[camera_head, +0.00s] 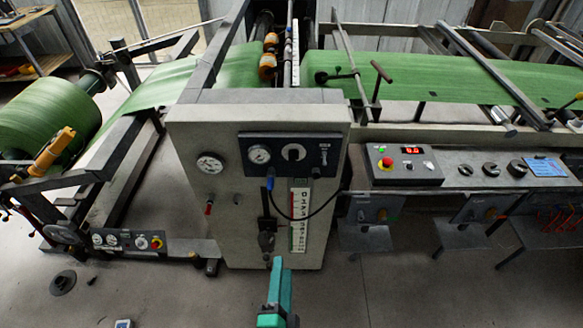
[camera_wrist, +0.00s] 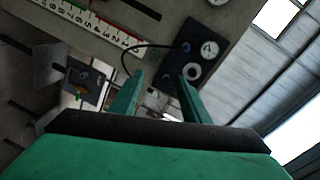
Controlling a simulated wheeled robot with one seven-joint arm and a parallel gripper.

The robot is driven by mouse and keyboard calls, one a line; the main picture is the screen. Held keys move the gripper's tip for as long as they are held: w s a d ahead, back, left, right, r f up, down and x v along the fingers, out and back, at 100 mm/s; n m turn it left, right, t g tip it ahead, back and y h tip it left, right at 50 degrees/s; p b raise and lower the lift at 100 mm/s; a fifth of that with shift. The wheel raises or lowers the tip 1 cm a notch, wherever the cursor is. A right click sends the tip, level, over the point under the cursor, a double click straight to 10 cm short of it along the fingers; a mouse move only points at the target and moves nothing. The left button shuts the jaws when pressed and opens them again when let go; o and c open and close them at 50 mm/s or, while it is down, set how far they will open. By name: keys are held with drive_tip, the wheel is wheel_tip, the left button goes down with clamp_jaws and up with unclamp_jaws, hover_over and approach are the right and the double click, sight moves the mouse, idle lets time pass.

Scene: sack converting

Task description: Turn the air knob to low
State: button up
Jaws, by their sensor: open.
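A dark panel (camera_head: 289,156) is on the front of the beige machine cabinet. It carries a white-faced gauge (camera_head: 259,154), a round knob with a pale ring (camera_head: 293,153) and a small switch at right. Its labels are too small to read, so I cannot confirm which is the air knob or its setting. In the wrist view the gauge (camera_wrist: 209,48) and ringed knob (camera_wrist: 192,71) show beyond the right fingertip. My teal gripper (camera_head: 278,268) is low in front of the cabinet, below the panel. Its fingers (camera_wrist: 163,76) are apart and empty, touching no knob.
A black cable loops below the panel beside a numbered scale (camera_head: 299,218). Another gauge (camera_head: 210,163) sits left of the panel. A control console (camera_head: 403,166) with a red button and several black knobs stands at right. Green web runs behind. The floor in front is mostly clear.

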drive_tip(key=w+r+m, duration=0.5)
drive_tip(key=w+m, duration=0.1)
drive_tip(key=w, duration=0.3)
drive_tip(key=m+t, duration=0.1)
drive_tip(key=m, duration=0.5)
approach(293, 159)
drive_tip(key=shift+h, duration=0.3)
drive_tip(key=w, duration=0.8)
drive_tip(key=shift+w, duration=0.2)
drive_tip(key=shift+c, duration=0.6)
drive_tip(key=c, duration=0.9)
